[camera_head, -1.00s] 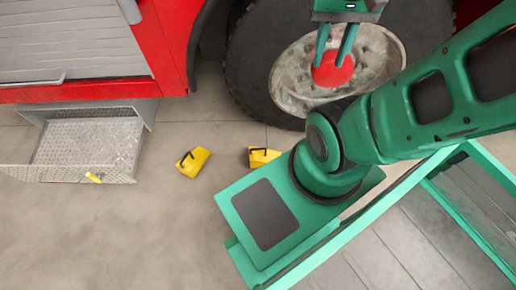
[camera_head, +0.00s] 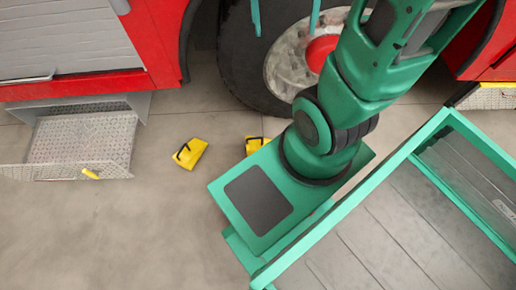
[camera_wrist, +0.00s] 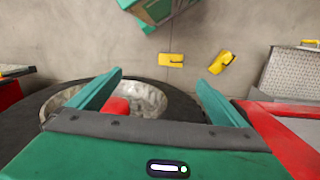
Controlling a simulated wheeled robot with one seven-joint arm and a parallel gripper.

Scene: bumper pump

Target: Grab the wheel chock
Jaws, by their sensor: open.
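Two yellow wheel chocks with dark handles lie on the floor. One chock (camera_head: 190,153) lies in the open, left of my base; it also shows in the wrist view (camera_wrist: 222,62). The other chock (camera_head: 254,145) lies near the truck's wheel, partly hidden by my base in the head view; it shows whole in the wrist view (camera_wrist: 171,60). My gripper (camera_head: 286,22) is high in front of the wheel, only its fingers showing at the top edge. In the wrist view my gripper (camera_wrist: 158,78) is open and empty, with both chocks beyond its fingertips.
A red truck (camera_head: 160,40) with a large black wheel (camera_head: 245,60) stands at the back. A metal step drawer (camera_head: 80,142) with a yellow handle sticks out at the left. The floor (camera_head: 120,230) in front of it is clear.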

